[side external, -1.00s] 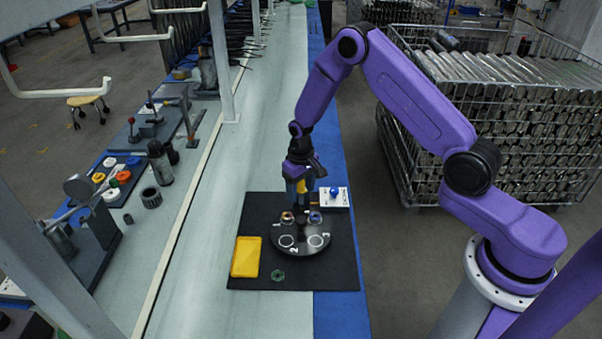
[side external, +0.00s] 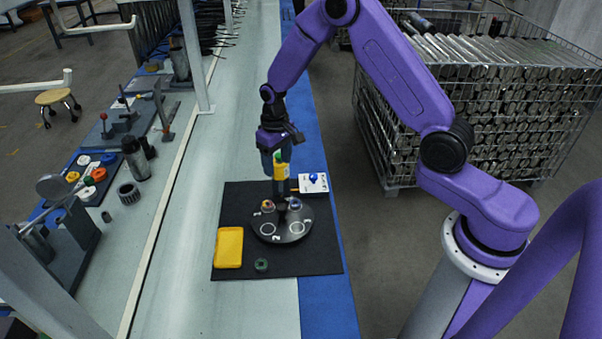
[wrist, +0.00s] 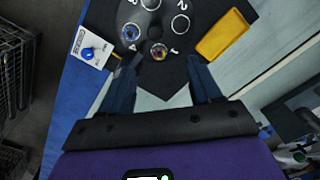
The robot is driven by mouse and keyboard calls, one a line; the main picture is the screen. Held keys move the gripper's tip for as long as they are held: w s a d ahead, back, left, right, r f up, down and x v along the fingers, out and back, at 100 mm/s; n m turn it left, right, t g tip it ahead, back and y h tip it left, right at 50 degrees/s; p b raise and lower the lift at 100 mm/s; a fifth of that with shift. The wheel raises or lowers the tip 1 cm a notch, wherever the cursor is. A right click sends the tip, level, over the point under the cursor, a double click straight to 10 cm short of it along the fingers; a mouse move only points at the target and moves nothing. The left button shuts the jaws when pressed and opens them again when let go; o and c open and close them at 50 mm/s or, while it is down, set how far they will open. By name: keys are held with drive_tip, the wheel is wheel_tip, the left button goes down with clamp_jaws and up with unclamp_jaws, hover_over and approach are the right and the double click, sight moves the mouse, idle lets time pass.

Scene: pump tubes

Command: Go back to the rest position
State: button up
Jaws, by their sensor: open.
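The round plate (wrist: 172,28) shows beyond the fingertips, with numbered white circles. One blue-toned ring (wrist: 131,33) and one orange-toned ring (wrist: 158,52) sit on it. A yellow and green patch shows at the fingers in the side view; I cannot tell what it is.
A yellow tray (side external: 229,247) and a small green ring (side external: 261,265) lie on the mat. A white card with a blue knob (side external: 313,179) lies behind the plate. A wire cage of metal tubes (side external: 480,110) stands at the right. Fixtures line the left bench.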

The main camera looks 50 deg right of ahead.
drive_tip(key=s+a+r+n, duration=0.35)
drive_tip(key=s+r, duration=0.25)
drive_tip(key=s, duration=0.2)
drive_tip(key=s+a+r+n, duration=0.2)
drive_tip(key=s+a+r, duration=0.3)
drive_tip(key=s+r, duration=0.15)
drive_tip(key=s+d+r+n, duration=0.2)
drive_tip(key=s+n, duration=0.1)
drive_tip(key=s, duration=0.7)
drive_tip(key=s+d+r+n, duration=0.2)
drive_tip(key=s+d+n, duration=0.1)
drive_tip(key=s, duration=0.7)
drive_tip(key=shift+s, duration=0.4)
